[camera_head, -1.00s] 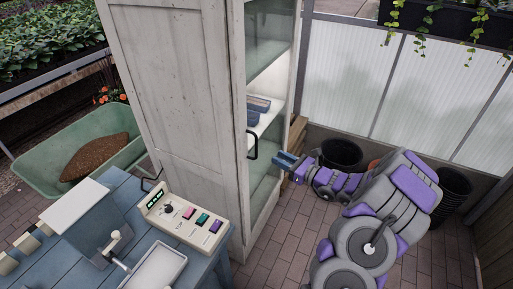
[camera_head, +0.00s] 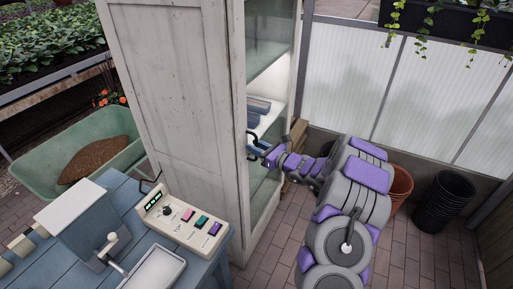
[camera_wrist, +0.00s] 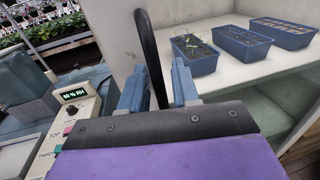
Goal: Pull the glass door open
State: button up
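The glass door (camera_head: 268,60) forms the front of a tall white cabinet (camera_head: 175,95) and appears closed in the head view. Its black curved handle (camera_head: 249,139) is at mid-height on the door's left edge. My gripper (camera_head: 256,146) is at the handle, with my arm reaching in from the right. In the wrist view the black handle (camera_wrist: 150,55) rises between the two blue fingers of my gripper (camera_wrist: 158,85). The fingers are apart, with a gap visible beside the handle. The lower part of the handle is hidden behind the gripper body.
Blue seed trays (camera_wrist: 245,42) stand on a white shelf inside the cabinet. A blue table (camera_head: 45,255) with a control panel (camera_head: 185,220) is left of the cabinet. Black pots (camera_head: 444,202) and a terracotta pot (camera_head: 400,187) stand at the right.

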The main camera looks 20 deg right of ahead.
jog(key=shift+c, duration=0.3)
grip_shut()
jog(key=shift+s, duration=0.1)
